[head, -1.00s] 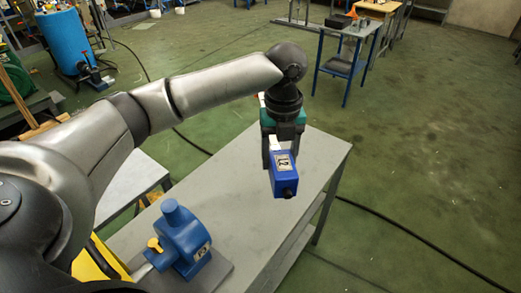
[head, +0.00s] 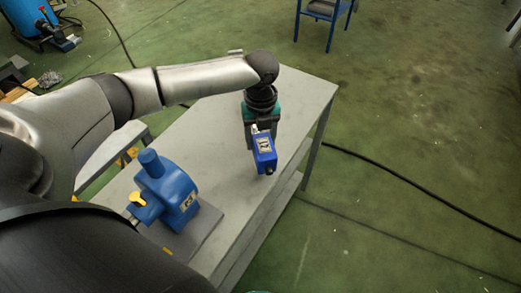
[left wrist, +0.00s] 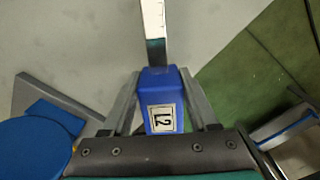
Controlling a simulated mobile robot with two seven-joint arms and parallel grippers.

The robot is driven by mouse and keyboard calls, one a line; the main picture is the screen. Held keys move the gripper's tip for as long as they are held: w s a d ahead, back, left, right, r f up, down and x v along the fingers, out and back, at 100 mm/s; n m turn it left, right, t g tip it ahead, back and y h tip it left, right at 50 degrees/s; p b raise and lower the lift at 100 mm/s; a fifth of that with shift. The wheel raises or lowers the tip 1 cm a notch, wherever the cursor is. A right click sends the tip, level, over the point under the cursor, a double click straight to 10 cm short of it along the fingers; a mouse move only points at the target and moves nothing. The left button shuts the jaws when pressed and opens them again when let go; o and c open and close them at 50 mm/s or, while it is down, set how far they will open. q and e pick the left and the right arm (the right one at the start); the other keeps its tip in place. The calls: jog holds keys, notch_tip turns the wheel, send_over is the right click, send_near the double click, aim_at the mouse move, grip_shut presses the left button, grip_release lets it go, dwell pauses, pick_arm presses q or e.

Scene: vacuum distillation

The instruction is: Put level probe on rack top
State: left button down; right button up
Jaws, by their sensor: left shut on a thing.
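The level probe (head: 264,153) is a blue box with a white "L2" label. My left gripper (head: 256,130) is shut on it and holds it over the grey table-like rack top (head: 215,120). I cannot tell how high it is above the surface. In the left wrist view the probe (left wrist: 162,88) sits between the two grey fingers, with a white, scaled strip (left wrist: 153,20) reaching forward from its end. My right gripper is not in view.
A blue pump-like unit (head: 170,190) with a yellow knob stands on a grey plate at the rack's near left. The surface right of it is bare. A lower shelf shows below the top. A black cable (head: 400,178) crosses the green floor.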

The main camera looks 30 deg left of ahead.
pick_arm(q)
jog(key=shift+f+b, duration=0.5)
jog(key=shift+f, duration=1.6)
jog(key=shift+f, duration=0.15)
jog(key=shift+c, duration=0.8)
grip_release()
notch_tip(320, 180, up, 12)
jog(key=p, duration=0.2)
jog(key=shift+p, duration=0.35)
